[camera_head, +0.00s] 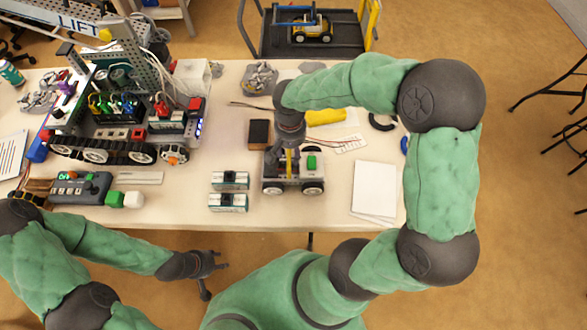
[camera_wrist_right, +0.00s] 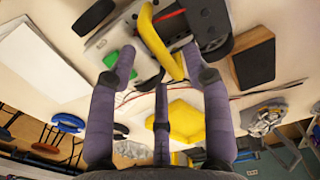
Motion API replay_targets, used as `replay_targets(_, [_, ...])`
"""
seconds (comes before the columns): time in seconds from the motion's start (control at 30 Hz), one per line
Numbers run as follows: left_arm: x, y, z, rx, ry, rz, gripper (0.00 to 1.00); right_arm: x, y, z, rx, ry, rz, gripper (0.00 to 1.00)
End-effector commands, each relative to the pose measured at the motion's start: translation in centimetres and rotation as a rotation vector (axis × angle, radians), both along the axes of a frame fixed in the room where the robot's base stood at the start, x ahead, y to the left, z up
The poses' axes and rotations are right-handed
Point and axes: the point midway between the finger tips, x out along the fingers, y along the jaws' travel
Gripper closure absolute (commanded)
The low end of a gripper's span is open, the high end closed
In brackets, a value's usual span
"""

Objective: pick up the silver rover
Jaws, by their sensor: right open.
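The silver rover (camera_head: 292,182) stands on the white table near its front edge, with a green button on top and dark wheels. My right gripper (camera_head: 291,150) is directly over it, reaching down from above. In the right wrist view the rover (camera_wrist_right: 115,42) shows a bent yellow bar (camera_wrist_right: 152,38). My right gripper (camera_wrist_right: 158,66) is open, with its fingers spread around part of that bar; whether they touch it is unclear. The arm hides the rover's far side in the head view. My left gripper (camera_head: 212,268) is open and empty, in front of the table edge.
Two small battery-like packs (camera_head: 229,190) and a dark wooden block (camera_head: 259,134) are left of the rover. White paper (camera_head: 374,188) lies to its right. A large tracked robot (camera_head: 115,125) fills the left side. A yellow object (camera_head: 325,117) lies behind the rover.

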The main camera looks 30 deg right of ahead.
Motion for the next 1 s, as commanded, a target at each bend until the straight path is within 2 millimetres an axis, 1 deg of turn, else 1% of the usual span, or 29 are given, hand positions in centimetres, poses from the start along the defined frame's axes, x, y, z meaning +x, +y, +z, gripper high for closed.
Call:
replay_targets(0.03, [0.0,0.0,-0.7,0.000,0.000,0.000,0.60,0.0,0.0,-1.2,0.000,0.002,0.000,0.51])
replay_targets(0.1, [0.0,0.0,-1.2,0.000,0.000,0.000,0.60,0.0,0.0,-2.3,0.000,0.004,0.001,0.51])
replay_targets(0.2, [0.0,0.0,-1.6,0.000,0.000,0.000,0.60,0.0,0.0,-3.3,0.000,0.001,0.000,0.51])
replay_targets(0.3, [0.0,0.0,-1.6,0.000,0.000,0.000,0.60,0.0,0.0,-3.6,-0.001,0.001,0.000,0.51])
replay_targets(0.47, [0.0,0.0,-1.5,0.000,0.000,0.000,0.60,0.0,0.0,-3.5,0.000,0.000,0.000,0.51])
replay_targets(0.57, [0.0,0.0,-1.5,0.000,0.000,0.000,0.60,0.0,0.0,-3.5,0.000,0.000,0.000,0.76])
replay_targets(0.6, [0.0,0.0,-1.5,0.000,0.000,0.000,0.60,0.0,0.0,-3.5,0.000,0.000,0.000,0.87])
replay_targets(0.63, [0.0,0.0,-1.5,0.000,0.000,0.000,0.60,0.0,0.0,-3.5,0.000,0.000,0.000,0.96])
replay_targets(0.67, [0.0,0.0,-1.5,0.000,0.000,0.000,0.60,0.0,0.0,-3.5,0.000,0.000,0.000,1.00])
replay_targets(1.0, [0.0,0.0,-1.5,0.000,0.000,0.000,0.60,0.2,0.0,-3.3,-0.001,-0.004,-0.001,1.00])
